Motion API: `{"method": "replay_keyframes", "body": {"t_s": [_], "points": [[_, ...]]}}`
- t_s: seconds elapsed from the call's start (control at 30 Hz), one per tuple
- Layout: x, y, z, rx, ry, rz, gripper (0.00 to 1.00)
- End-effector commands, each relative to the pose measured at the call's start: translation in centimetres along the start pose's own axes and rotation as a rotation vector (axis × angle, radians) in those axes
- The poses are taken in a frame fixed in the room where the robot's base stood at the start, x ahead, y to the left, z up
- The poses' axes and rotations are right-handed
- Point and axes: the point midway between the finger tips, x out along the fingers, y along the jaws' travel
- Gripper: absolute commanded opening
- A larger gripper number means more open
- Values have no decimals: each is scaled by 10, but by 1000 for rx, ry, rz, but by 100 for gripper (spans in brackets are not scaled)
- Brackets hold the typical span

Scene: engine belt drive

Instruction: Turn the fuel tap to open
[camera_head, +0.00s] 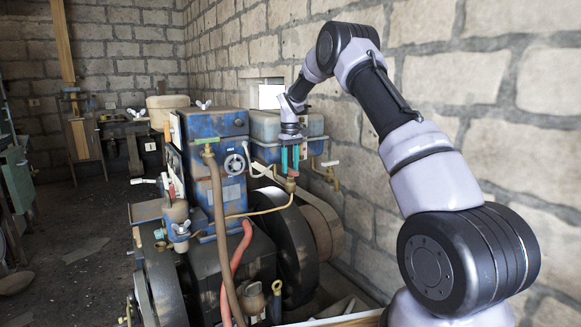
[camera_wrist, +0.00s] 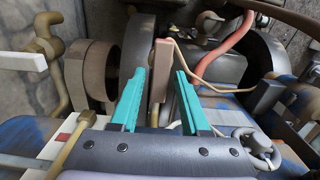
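My gripper (camera_head: 290,158) is open, with two teal fingers pointing down just in front of the blue tank (camera_head: 265,128). The wrist view also shows the open gripper (camera_wrist: 160,100). A small brass fitting (camera_head: 291,182), joined to a thin copper pipe, sits just below the fingertips; it looks like the fuel tap. In the wrist view, a narrow brownish bar (camera_wrist: 161,68), probably the tap's lever, stands between the fingers with a visible gap on each side. The thin copper pipe (camera_wrist: 186,62) runs beside it. Where the tap body joins the tank is hidden.
A brass valve with a white lever (camera_head: 330,163) stands to the right near the block wall; it also shows in the wrist view (camera_wrist: 50,45). A handwheel (camera_head: 234,164), a red hose (camera_head: 236,265) and a large dark flywheel (camera_head: 297,245) are close by.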

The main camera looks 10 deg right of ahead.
Motion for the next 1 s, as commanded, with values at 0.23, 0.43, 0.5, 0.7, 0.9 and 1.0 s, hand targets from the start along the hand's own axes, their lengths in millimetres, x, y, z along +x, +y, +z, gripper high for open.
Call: {"method": "replay_keyframes", "body": {"t_s": [0.23,0.43,0.5,0.7,0.9,1.0], "points": [[1,0,1,1,-2,-1,57],[-8,0,0,1,0,0,57],[-18,0,0,1,0,-1,57],[-58,0,0,1,1,0,57],[-92,0,0,1,0,0,57],[-102,0,0,1,-1,0,57]]}}
